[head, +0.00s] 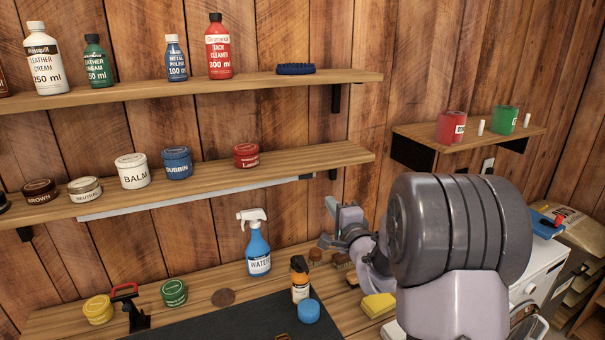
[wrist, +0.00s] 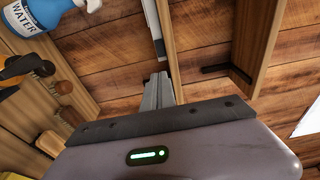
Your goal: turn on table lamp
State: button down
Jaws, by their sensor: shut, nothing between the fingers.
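No lamp of the usual standing form shows. A long pale strip (head: 190,200) runs under the front of the lower wall shelf and looks like a lamp bar; I cannot tell if it is lit. Its end (wrist: 152,22) also shows in the wrist view, with a darker cap at the tip. My gripper (head: 340,213) is shut and empty, to the right of the strip's right end and a little below shelf level. In the wrist view my gripper (wrist: 159,80) points at the strip's capped end.
The lower shelf (head: 265,171) holds several tins; bottles stand on the upper shelf (head: 150,93). A blue spray bottle (head: 258,250) and an orange bottle (head: 300,282) stand on the bench below.

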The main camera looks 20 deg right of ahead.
aim_at(312, 177)
jog(key=w, duration=0.4)
jog(key=w+d, duration=0.1)
jog(key=w, duration=0.8)
jog(key=shift+w+d, duration=0.25)
jog(key=shift+w, duration=0.1)
